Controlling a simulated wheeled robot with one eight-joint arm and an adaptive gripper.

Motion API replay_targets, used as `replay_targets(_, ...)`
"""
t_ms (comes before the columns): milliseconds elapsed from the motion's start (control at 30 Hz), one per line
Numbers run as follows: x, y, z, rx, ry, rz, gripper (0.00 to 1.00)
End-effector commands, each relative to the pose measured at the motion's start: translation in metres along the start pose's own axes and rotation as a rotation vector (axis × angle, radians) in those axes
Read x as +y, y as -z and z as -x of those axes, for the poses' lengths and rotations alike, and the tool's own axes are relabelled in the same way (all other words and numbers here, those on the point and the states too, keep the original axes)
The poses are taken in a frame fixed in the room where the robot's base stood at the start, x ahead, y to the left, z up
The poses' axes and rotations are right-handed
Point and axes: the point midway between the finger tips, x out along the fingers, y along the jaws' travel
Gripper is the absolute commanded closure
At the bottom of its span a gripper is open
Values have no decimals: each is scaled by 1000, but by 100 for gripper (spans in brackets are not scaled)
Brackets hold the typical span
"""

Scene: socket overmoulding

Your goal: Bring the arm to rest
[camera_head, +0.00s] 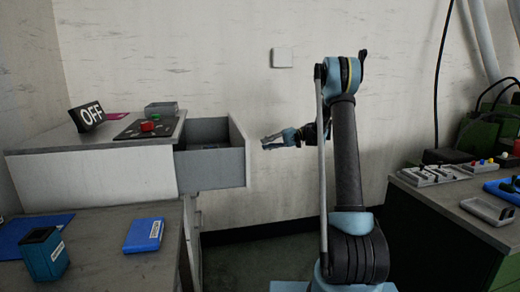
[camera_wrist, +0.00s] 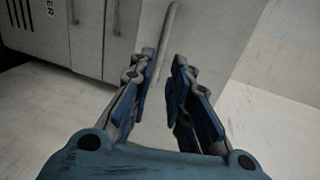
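My arm (camera_head: 345,150) stands upright in the middle of the head view, with its forearm bent over to the left. My gripper (camera_head: 265,143) points left, just to the right of the front of the pulled-out drawer (camera_head: 212,172), with a gap between them. In the wrist view my gripper (camera_wrist: 166,62) has its two blue-padded fingers apart, with nothing held between them. A grey bar handle (camera_wrist: 170,28) on a pale front shows beyond the fingertips, and I see no contact with it.
A blue box (camera_head: 144,235) lies on the lower left bench. The wall behind is mostly bare.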

Motion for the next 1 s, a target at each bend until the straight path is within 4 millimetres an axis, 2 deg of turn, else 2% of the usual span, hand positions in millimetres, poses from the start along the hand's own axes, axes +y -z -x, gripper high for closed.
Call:
replay_targets(200, 0, 0, 8, -1, 0, 0, 82)
replay_targets(567, 0, 0, 5, -1, 0, 0, 82)
replay_targets(767, -1, 0, -15, -1, 0, 1, 82)
replay_targets(1000, -1, 0, -53, -1, 1, 0, 82)
